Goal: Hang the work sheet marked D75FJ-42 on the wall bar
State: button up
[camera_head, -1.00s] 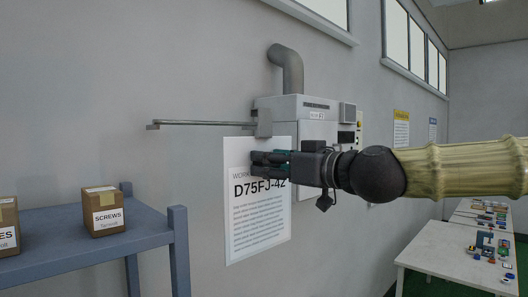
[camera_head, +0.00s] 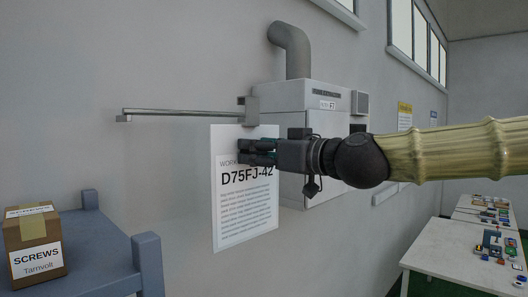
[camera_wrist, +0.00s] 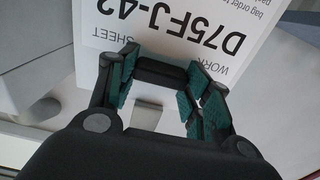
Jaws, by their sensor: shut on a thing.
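The white work sheet marked D75FJ-42 (camera_head: 244,220) hangs upright from my gripper (camera_head: 258,152). My gripper is shut on the sheet near its top; the exact grip is partly hidden by the fingers. In the wrist view the sheet (camera_wrist: 190,30) appears upside down beyond my gripper (camera_wrist: 160,90). The grey wall bar (camera_head: 185,112) runs to the left from a bracket (camera_head: 251,108) on the wall. In the head view the sheet's top edge appears just below the bar's right part. I cannot tell how far apart they are in depth.
A grey cabinet (camera_head: 300,130) with a pipe (camera_head: 293,45) stands on the wall behind my gripper. A blue shelf (camera_head: 95,240) with a SCREWS box (camera_head: 35,245) is at the lower left. White tables (camera_head: 440,255) with small parts stand at the right.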

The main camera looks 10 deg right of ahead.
jog(key=shift+w+a+f, duration=0.15)
jog(key=shift+w+a, duration=0.15)
jog(key=shift+w, duration=0.4)
jog(key=shift+w+a+r, duration=0.2)
jog(key=shift+a, duration=0.25)
jog(key=shift+w+a+f+b, duration=0.15)
jog(key=shift+w+a+b, duration=0.1)
jog(key=shift+w, duration=0.2)
jog(key=shift+w+a+f+b, duration=0.15)
jog(key=shift+w+a, duration=0.1)
jog(key=shift+w, duration=0.2)
jog(key=shift+b+x, duration=0.85)
jog(key=shift+b, duration=0.1)
jog(key=b+x, duration=0.6)
jog(key=x, duration=0.6)
jog(key=shift+f+b, duration=0.4)
jog(key=shift+f, duration=0.1)
jog(key=shift+a, duration=0.1)
